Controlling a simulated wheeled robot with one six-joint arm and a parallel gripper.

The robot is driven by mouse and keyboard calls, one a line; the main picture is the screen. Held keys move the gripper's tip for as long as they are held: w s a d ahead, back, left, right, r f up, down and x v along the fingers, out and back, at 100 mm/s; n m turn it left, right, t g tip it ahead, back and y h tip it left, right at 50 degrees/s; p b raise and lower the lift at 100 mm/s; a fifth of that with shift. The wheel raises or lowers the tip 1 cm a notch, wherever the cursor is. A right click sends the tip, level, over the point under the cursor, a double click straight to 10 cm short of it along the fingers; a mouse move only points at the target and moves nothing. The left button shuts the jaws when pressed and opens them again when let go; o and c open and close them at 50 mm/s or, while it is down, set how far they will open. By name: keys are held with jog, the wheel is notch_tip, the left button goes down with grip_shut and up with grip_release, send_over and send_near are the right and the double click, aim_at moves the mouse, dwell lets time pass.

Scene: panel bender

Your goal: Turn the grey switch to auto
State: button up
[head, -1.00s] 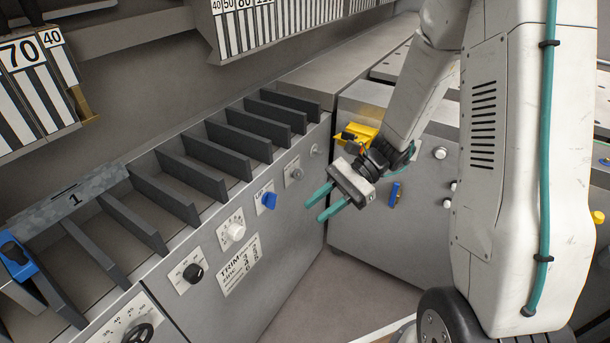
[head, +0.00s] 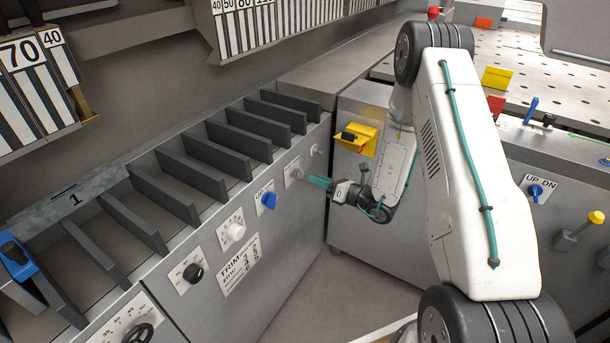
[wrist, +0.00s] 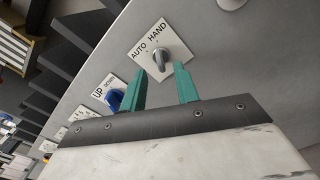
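The grey switch (wrist: 159,57) sits on a white plate marked AUTO and HAND (wrist: 150,40) on the grey panel. In the wrist view its knob lies just beyond and between my fingertips, with its pointer end towards the lower right. In the head view the grey switch (head: 295,174) is small, and its setting cannot be made out. My gripper (head: 318,181) has teal fingers, spread apart and empty, close in front of the switch. In the wrist view my gripper (wrist: 162,80) shows a clear gap between the fingers. Whether a finger touches the knob cannot be told.
A blue UP/DOWN switch (head: 269,201) is beside the grey one, close to the left finger in the wrist view (wrist: 114,99). White (head: 236,232) and black (head: 193,273) knobs are further left. A yellow bracket (head: 360,139) stands behind my wrist. Open floor lies below.

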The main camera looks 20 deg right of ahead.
aim_at(298, 174)
jog(key=x, duration=0.5)
jog(key=shift+w+a, duration=0.1)
grip_shut()
